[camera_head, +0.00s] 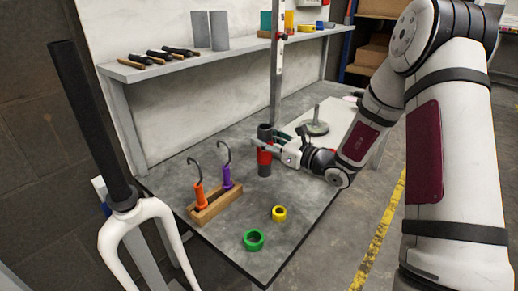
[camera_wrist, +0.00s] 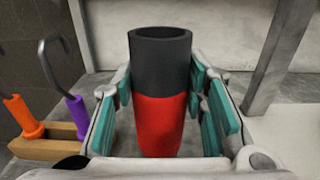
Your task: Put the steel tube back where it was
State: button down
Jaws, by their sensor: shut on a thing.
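The dark steel tube (camera_head: 264,168) with a red middle band stands upright over the grey table, right of the wooden hook holder. Its dark open top and red band fill the middle of the wrist view (camera_wrist: 161,80). My gripper (camera_head: 267,144) comes from the right and is shut around the tube, teal pads on either side (camera_wrist: 163,100). In the wrist view the tube's lower end is hidden; I cannot tell whether its bottom touches the table.
A wooden block (camera_head: 217,205) holds an orange-handled hook (camera_head: 200,195) and a purple-handled hook (camera_head: 227,178). A green ring (camera_head: 253,240) and a yellow ring (camera_head: 279,213) lie nearer the front. A metal post (camera_head: 277,85) stands behind the tube. A round-based stand (camera_head: 314,127) is behind right.

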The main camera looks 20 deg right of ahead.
jog(key=w+f+b, duration=0.3)
jog(key=w, duration=0.1)
jog(key=shift+w+a+f, duration=0.3)
jog(key=shift+a+f, duration=0.05)
jog(key=shift+f, duration=0.15)
jog(key=c, duration=1)
grip_release()
jog(key=shift+f, duration=0.1)
